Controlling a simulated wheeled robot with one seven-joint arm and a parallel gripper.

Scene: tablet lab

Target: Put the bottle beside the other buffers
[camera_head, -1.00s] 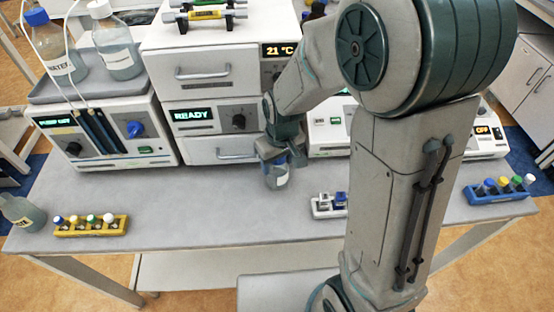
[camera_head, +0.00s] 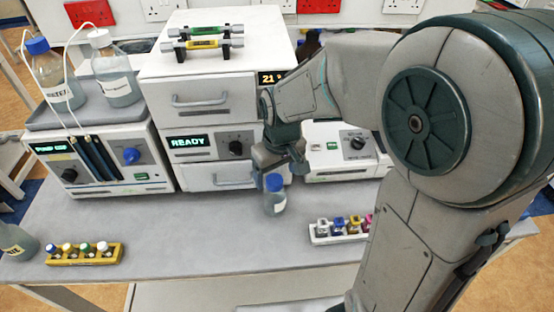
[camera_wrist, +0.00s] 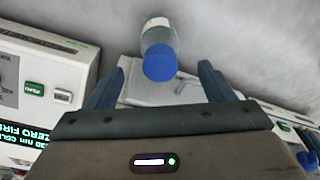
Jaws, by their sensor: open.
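A small clear bottle with a blue cap and a white label (camera_head: 275,203) stands upright on the grey bench, in front of the white drawer unit. My gripper (camera_head: 284,163) is open and empty, just above and behind the bottle. In the wrist view the bottle (camera_wrist: 158,35) shows beyond the two spread fingers of my gripper (camera_wrist: 161,68), roughly centred between them, its cap towards me. A larger bottle marked WATER (camera_head: 58,80) and a white-capped bottle (camera_head: 117,82) stand on the pump unit. Another labelled bottle (camera_head: 16,241) is cut off at the left edge.
A yellow vial rack (camera_head: 85,259) sits at the front left of the bench. A white rack with coloured pieces (camera_head: 322,238) is at the front, partly behind my arm. The drawer unit (camera_head: 205,72) and a white instrument (camera_head: 335,165) stand close behind.

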